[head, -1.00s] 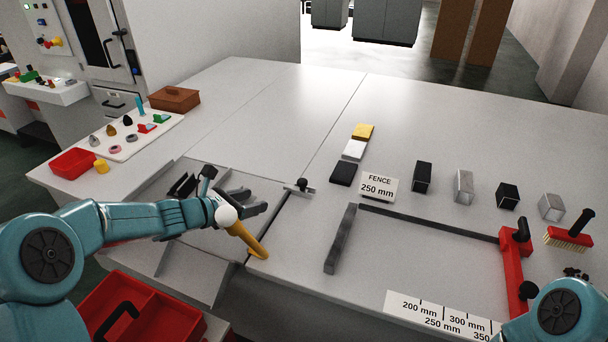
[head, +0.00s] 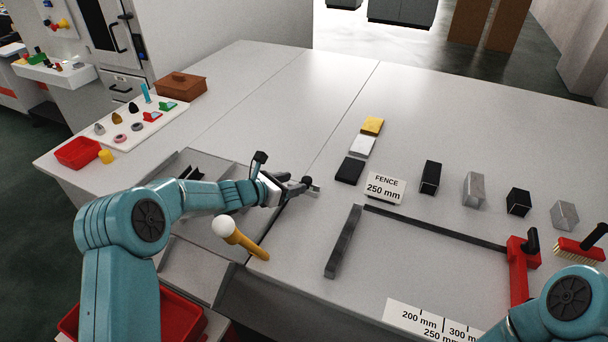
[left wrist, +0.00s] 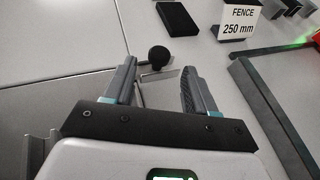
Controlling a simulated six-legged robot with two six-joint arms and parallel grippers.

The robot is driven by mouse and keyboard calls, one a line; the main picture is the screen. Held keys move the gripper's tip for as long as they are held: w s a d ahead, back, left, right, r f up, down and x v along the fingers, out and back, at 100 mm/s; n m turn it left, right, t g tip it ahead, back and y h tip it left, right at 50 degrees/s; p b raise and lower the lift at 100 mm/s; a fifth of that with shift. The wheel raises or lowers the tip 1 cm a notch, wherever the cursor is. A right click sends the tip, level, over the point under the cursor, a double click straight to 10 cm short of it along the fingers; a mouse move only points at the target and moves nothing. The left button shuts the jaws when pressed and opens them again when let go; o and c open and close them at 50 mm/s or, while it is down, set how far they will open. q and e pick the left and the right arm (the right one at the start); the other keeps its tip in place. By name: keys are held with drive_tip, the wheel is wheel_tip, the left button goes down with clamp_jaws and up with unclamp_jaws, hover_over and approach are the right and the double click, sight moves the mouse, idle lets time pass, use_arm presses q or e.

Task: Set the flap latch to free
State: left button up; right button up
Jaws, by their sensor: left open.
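The latch is a small black round knob (head: 307,181) on a short pale metal bar (head: 315,190), lying across the table seam at the tray recess. In the left wrist view the black knob (left wrist: 158,57) stands between and just ahead of my two fingertips. My left gripper (head: 296,186) is open and empty, reaching in from the left at the knob. In the left wrist view its fingers (left wrist: 159,70) are spread on either side of the knob's line; contact cannot be told. My right gripper is out of view; only my right arm shows at the lower right.
A steel bar (head: 343,241), a fence sign (head: 385,187) and several blocks lie to the right.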

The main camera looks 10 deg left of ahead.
sight(305, 180)
use_arm(q)
drive_tip(key=p+x, duration=0.1)
drive_tip(key=x, duration=0.2)
drive_tip(key=shift+w+d, duration=0.3)
drive_tip(key=shift+w, duration=0.05)
drive_tip(key=shift+p+x, duration=0.3)
drive_tip(key=shift+x, duration=0.5)
drive_tip(key=shift+s+a, duration=0.1)
drive_tip(key=shift+a, duration=0.05)
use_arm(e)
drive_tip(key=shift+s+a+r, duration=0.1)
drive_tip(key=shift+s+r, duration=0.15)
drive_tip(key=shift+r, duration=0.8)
